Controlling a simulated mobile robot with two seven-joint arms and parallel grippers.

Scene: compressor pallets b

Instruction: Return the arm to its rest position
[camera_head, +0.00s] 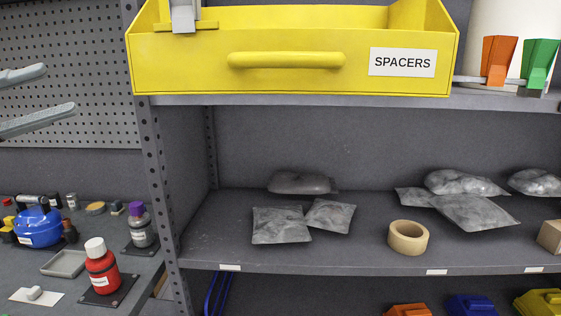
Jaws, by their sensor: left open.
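My left gripper (60,88) comes in at the left edge in the head view. Its two pale grey fingers are apart with nothing between them, in front of the pegboard. Its wrist and the rest of the arm are outside the picture. The fingertips are to the left of the shelf post and apart from the yellow bin. My right gripper does not show.
A yellow bin labelled SPACERS (200,75) stands on the upper shelf. Grey bags (281,225) and a tape roll (408,238) lie on the shelf below. A perforated post (160,180) divides the shelves from a bench with a red bottle (103,272) and a blue container (38,230).

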